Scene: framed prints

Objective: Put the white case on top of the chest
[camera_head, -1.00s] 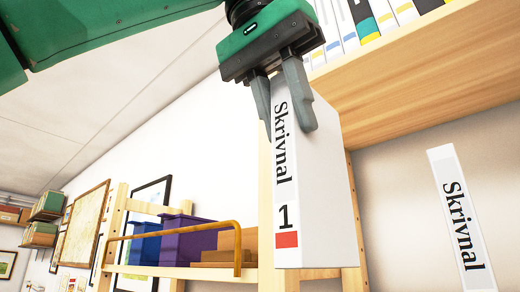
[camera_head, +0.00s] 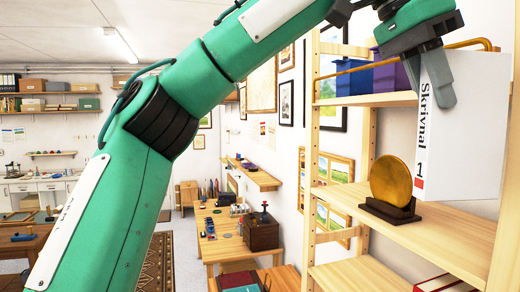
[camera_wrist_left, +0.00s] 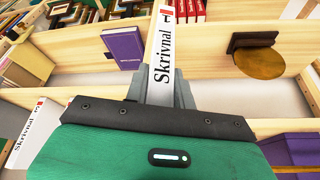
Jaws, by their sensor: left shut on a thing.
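The white case (camera_head: 465,130), with "Skrivnal" and a red mark on its spine, hangs upright in my left gripper (camera_head: 430,85) at the upper right of the head view. The fingers are shut on its upper part. In the left wrist view the case (camera_wrist_left: 163,55) points away from the fingers (camera_wrist_left: 160,92), in front of shelf boards. A dark brown box that looks like the chest (camera_head: 262,234) stands on a wooden table lower in the head view, well away from the gripper. Its top looks flat and carries a small dark object. My right gripper is not in view.
A wooden shelf (camera_head: 440,240) is close around the held case, with a gold disc on a dark stand (camera_head: 390,182) just left of it. Blue and purple bins (camera_head: 365,78) sit above. Another white case (camera_wrist_left: 22,135) shows in the left wrist view. The floor (camera_head: 185,245) before the table shows a rug.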

